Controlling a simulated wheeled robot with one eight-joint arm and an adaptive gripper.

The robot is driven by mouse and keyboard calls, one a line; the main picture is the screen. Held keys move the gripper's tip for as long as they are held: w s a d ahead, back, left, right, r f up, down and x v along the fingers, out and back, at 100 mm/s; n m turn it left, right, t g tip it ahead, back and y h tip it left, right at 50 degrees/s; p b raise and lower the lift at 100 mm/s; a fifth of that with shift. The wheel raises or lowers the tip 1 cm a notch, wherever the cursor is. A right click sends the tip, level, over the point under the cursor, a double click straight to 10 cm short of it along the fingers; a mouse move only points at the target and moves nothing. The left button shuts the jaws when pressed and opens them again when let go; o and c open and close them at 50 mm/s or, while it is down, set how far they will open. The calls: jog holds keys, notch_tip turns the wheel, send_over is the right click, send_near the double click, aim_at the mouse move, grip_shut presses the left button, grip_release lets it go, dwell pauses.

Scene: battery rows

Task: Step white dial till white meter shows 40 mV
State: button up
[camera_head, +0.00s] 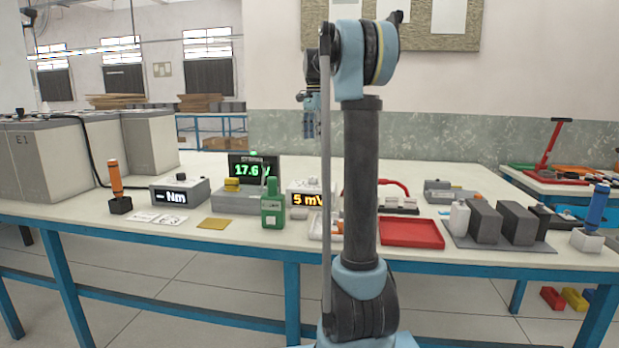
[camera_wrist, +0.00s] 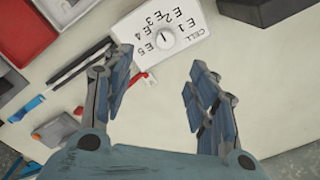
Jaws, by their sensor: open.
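The white meter (camera_head: 298,198) stands on the table left of my arm and reads "5 mV" in orange; its right edge is partly hidden by my arm. In the wrist view a white box (camera_wrist: 188,14) carries a round white dial (camera_wrist: 164,37) with the marks CELL, E1, E2, E3, E4 and E5 around it. I cannot tell for sure which mark the dial points to. My gripper (camera_wrist: 163,88) is open and empty, its fingers apart, with the dial beyond the fingertips. In the head view my gripper (camera_head: 310,120) hangs high above the table.
A red tray (camera_head: 412,233) lies right of my arm. A green bottle (camera_head: 272,205) stands left of the meter, before a black display (camera_head: 254,168) reading 17.6 V. Dark rods (camera_wrist: 78,66) and a small red forked piece (camera_wrist: 138,82) lie near the dial box.

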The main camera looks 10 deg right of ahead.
jog(key=w, duration=0.2)
send_near(313, 177)
notch_tip(313, 177, down, 9)
jog(key=shift+w+f, duration=0.15)
dwell(0.5)
jog(key=c, duration=1.1)
